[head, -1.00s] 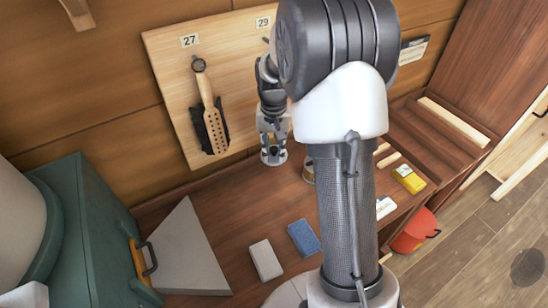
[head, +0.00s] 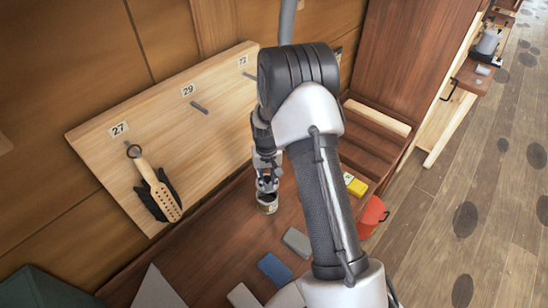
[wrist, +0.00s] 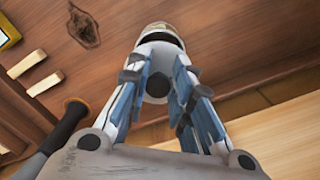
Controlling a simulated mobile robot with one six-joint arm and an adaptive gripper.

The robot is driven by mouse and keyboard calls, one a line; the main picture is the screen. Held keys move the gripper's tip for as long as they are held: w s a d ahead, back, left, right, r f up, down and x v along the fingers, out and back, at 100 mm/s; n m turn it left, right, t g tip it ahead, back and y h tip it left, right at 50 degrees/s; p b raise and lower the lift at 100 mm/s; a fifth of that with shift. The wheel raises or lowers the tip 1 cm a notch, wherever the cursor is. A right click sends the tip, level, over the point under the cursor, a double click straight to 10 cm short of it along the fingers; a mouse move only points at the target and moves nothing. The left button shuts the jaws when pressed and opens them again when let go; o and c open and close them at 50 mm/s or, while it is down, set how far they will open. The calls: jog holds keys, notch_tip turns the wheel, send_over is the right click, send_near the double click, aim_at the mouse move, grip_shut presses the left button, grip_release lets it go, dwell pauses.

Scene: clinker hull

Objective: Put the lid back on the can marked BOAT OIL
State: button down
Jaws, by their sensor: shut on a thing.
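My gripper (head: 266,184) points down, shut on a pale round lid, which shows between the fingers (wrist: 158,88) in the wrist view (wrist: 153,58). The lid seems to have a dark knob between the fingertips. A small can (head: 267,207) stands on the brown bench top just below my gripper in the head view. In the wrist view the can's pale rim and dark mouth (wrist: 158,37) show just past the lid. I cannot tell whether lid and can touch. No marking on the can is readable.
Grey (head: 297,241) and blue (head: 275,268) blocks lie in front of the can. A yellow box (head: 355,186) and an orange-red bucket (head: 372,213) are to the right. My arm hides part of the bench.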

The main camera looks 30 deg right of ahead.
aim_at(268, 185)
jog(key=shift+f+b, duration=1.8)
jog(key=shift+f, duration=1.15)
jog(key=shift+s+r, duration=0.1)
jog(key=shift+s, duration=0.05)
jog(key=shift+w+a+b, duration=0.1)
jog(key=shift+w+b, duration=0.15)
jog(key=shift+b, duration=0.15)
jog(key=shift+f+b, duration=0.35)
jog(key=shift+b, duration=0.05)
jog(key=c, duration=1.3)
grip_release()
jog(key=shift+c, duration=0.2)
jog(key=shift+o, duration=0.5)
